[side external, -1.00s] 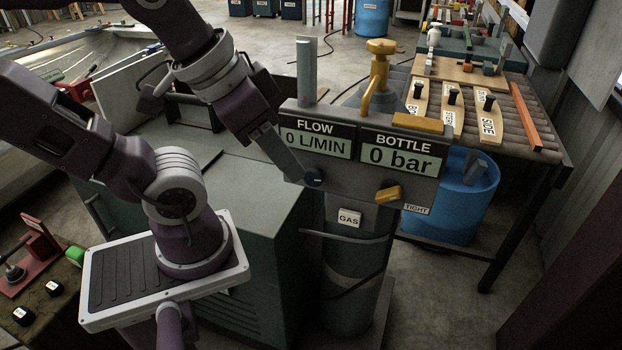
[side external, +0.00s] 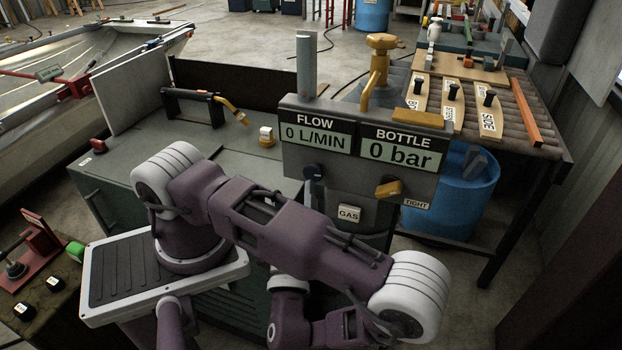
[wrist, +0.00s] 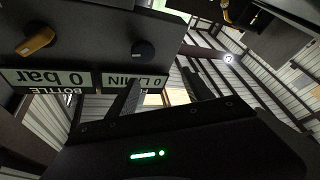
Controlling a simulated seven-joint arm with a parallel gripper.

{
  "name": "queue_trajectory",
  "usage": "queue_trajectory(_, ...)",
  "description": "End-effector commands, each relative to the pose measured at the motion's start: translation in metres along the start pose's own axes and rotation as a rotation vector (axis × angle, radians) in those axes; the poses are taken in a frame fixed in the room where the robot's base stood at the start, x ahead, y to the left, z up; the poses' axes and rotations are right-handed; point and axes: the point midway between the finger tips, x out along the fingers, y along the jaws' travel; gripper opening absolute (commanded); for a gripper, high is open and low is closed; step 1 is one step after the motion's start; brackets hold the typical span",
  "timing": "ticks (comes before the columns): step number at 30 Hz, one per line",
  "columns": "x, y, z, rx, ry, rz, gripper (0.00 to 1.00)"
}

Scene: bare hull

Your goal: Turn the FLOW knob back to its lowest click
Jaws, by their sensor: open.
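The FLOW knob (side external: 313,171) is a small dark round knob on the grey panel, under the FLOW display (side external: 316,136), which reads 0 L/MIN. In the wrist view the panel is upside down and the dark knob (wrist: 143,50) shows clear of the fingers. My gripper (wrist: 162,78) is open and empty there, its two fingers apart, with the knob beyond and to the left of their middle. In the side view my arm hides most of the gripper, below the panel. I cannot tell the knob's click position.
A yellow BOTTLE knob (side external: 388,189) sits right of the FLOW knob, under the BOTTLE display (side external: 401,152) reading 0 bar. A GAS label (side external: 348,214) is below. A blue barrel (side external: 462,205) and a roller table stand to the right. The green cabinet top (side external: 130,170) is left.

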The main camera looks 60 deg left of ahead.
Motion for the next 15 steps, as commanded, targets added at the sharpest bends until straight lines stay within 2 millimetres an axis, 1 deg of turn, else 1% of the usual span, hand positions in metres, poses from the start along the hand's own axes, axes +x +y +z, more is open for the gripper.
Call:
queue_trajectory(1,-0.002,-0.002,0.010,0.130,-0.010,0.110,0.59)
queue_trajectory(3,-0.005,-0.003,0.022,0.276,-0.015,0.228,0.59)
queue_trajectory(6,-0.006,-0.004,0.031,0.388,-0.010,0.317,0.59)
queue_trajectory(8,-0.003,-0.003,0.033,0.411,-0.009,0.334,0.59)
queue_trajectory(9,0.002,-0.001,0.033,0.415,-0.007,0.336,0.59)
queue_trajectory(15,0.039,0.011,0.035,0.413,-0.005,0.330,0.59)
